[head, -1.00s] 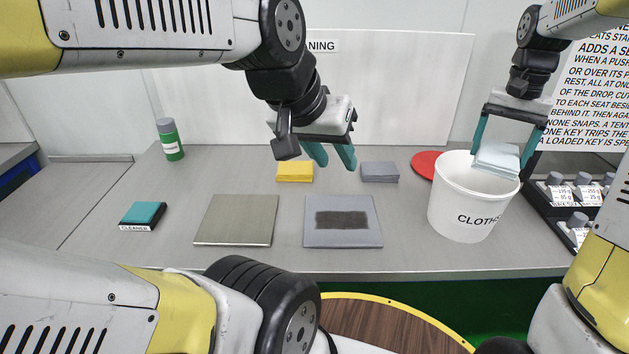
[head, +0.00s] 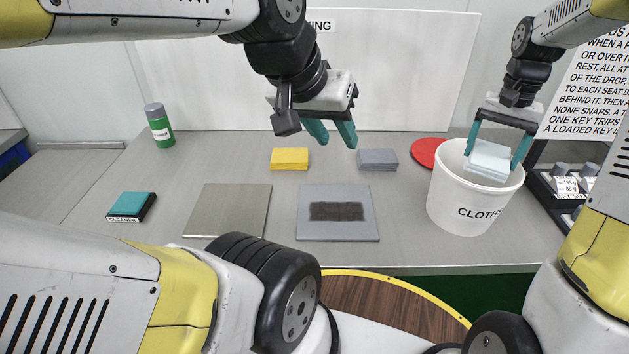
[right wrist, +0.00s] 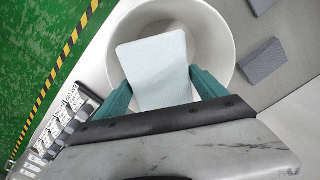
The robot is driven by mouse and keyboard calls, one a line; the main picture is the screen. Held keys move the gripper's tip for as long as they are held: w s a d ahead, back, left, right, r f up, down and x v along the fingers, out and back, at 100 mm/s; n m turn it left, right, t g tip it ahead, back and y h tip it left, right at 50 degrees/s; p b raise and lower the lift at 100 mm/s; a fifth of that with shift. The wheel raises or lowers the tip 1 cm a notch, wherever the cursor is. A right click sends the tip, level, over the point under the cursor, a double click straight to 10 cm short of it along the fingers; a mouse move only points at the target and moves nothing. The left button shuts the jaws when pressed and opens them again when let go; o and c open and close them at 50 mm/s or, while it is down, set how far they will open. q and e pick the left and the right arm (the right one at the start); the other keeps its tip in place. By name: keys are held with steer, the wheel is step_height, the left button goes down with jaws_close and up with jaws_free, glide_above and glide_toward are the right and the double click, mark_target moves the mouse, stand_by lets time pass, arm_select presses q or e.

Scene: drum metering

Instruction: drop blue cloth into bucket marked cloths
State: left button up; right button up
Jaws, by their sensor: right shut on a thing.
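The white bucket (head: 470,200) with "CLOTHS" lettering stands at the right end of the table; part of the lettering is cut off by its curve. My right gripper (head: 494,158) is shut on a pale blue folded cloth (head: 489,160) at the bucket's mouth. In the right wrist view the cloth (right wrist: 155,72) lies between the teal fingers of the gripper (right wrist: 162,90), with the bucket's rim (right wrist: 228,40) around it. My left gripper (head: 330,134) is open and empty above the table's middle, behind the panels.
A red disc (head: 427,152) is beside the bucket. A plain plate (head: 228,211) and a stained plate (head: 338,226) lie in front. A cleaner pad (head: 131,205) and green bottle (head: 160,126) are at left. A dark rack (head: 562,190) is right.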

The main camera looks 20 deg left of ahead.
steer(key=o, duration=1.3)
steer(key=shift+c, duration=0.2)
step_height(320, 180, up, 7)
steer(key=shift+r, duration=0.4)
steer(key=s+a+r+n+t+y, duration=0.1)
steer(key=s+t, duration=0.2)
steer(key=s, duration=0.9)
steer(key=s+a+r+n+t+y, duration=0.1)
steer(key=s+r+n+t, duration=0.1)
steer(key=s, duration=1)
steer(key=shift+r+t, duration=0.2)
steer(key=shift+t, duration=0.4)
